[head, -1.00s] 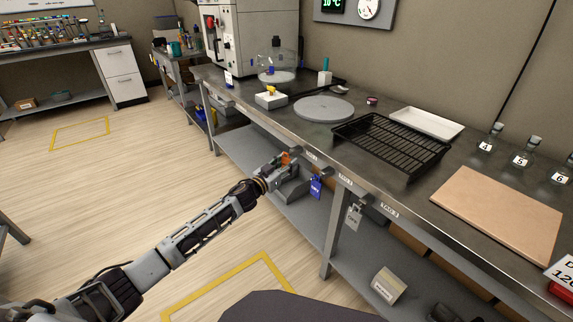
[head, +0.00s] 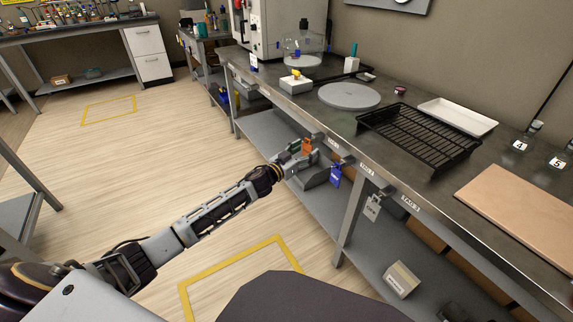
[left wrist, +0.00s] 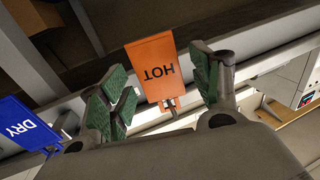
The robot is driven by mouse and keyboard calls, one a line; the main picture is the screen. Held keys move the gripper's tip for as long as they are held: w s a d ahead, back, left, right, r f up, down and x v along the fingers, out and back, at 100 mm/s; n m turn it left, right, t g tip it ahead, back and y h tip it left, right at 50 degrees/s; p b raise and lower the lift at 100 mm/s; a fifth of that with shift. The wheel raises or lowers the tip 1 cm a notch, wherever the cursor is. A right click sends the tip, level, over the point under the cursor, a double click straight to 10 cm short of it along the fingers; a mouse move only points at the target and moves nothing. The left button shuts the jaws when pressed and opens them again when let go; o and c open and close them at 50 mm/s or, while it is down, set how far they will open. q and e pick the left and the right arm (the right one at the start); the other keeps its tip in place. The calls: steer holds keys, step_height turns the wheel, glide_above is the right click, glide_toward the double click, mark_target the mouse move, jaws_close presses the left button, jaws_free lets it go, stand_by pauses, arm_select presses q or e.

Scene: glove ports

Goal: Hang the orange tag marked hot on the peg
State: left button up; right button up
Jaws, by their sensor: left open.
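The orange tag marked HOT (head: 307,146) is at the bench's front edge, close to a grey peg (head: 318,138). In the left wrist view the tag (left wrist: 152,62) appears upside down, with a small metal loop at its lower end. My left gripper (head: 298,155) is open around the tag. In the left wrist view its green-padded fingers stand to either side of the tag, with visible gaps. I cannot tell whether the loop is on the peg. My right gripper is not in view.
A blue tag marked DRY (head: 335,176) hangs beside the gripper, and also shows in the left wrist view (left wrist: 24,125). A grey tag (head: 373,207) hangs further right. The bench top carries a black rack (head: 425,135) and a round grey plate (head: 349,95). A lower shelf (head: 262,138) runs beneath.

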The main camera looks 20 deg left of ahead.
arm_select(q)
steer(key=v, duration=1)
steer(key=shift+s, duration=0.15)
stand_by(0.4)
stand_by(0.7)
